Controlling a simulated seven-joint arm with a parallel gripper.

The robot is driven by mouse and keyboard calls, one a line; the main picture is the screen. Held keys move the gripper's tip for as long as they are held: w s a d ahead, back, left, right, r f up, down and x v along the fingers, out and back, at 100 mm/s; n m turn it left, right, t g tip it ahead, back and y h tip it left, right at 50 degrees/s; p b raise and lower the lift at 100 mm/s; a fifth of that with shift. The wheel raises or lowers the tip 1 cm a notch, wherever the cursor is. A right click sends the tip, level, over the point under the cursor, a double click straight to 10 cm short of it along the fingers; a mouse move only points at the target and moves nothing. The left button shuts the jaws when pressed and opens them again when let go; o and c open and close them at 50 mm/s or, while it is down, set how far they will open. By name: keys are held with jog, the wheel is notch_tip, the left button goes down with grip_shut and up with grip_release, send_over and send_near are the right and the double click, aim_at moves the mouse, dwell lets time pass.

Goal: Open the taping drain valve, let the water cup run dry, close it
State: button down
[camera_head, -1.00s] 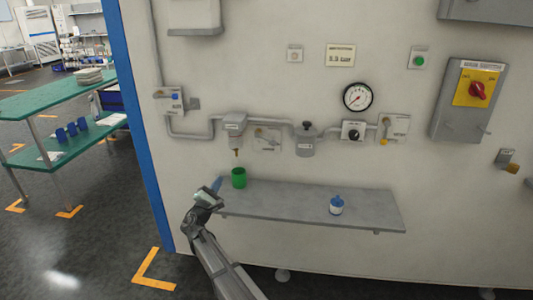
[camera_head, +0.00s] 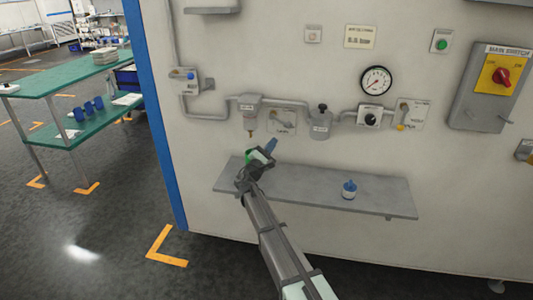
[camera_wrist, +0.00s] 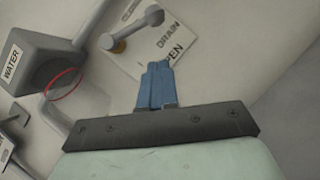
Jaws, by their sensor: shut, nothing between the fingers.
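The water cup (camera_head: 249,112) is a grey housing on the wall pipe with a brass tip below. In the wrist view its body (camera_wrist: 45,58), labelled WATER, shows at left with a red ring. The drain valve (camera_head: 283,113) is on a plate right of the cup. In the wrist view its grey lever (camera_wrist: 145,22) sits on a brass hub, and the plate reads DRAIN and OPEN. My gripper (camera_head: 272,144) is below the valve, its blue fingers (camera_wrist: 155,68) shut and empty, overlapping the plate's edge in the wrist view. Contact cannot be told.
A small blue-and-white bottle (camera_head: 349,190) stands on the shelf. A lidded grey pot (camera_head: 320,124), a gauge (camera_head: 376,80) and a red main switch (camera_head: 502,76) are further right.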

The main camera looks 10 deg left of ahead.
aim_at(289, 126)
jog(key=shift+w+d+r, duration=0.7)
jog(key=shift+d+r, duration=0.1)
jog(key=shift+r, duration=0.1)
jog(key=shift+w+d+r, duration=0.65)
jog(key=shift+d+r, duration=0.15)
jog(key=shift+r, duration=0.1)
jog(key=shift+s+d+r+n+t+y, duration=0.1)
jog(key=shift+d+r+n+t+y, duration=0.4)
jog(key=shift+d+r+n, duration=0.55)
jog(key=shift+r, duration=0.15)
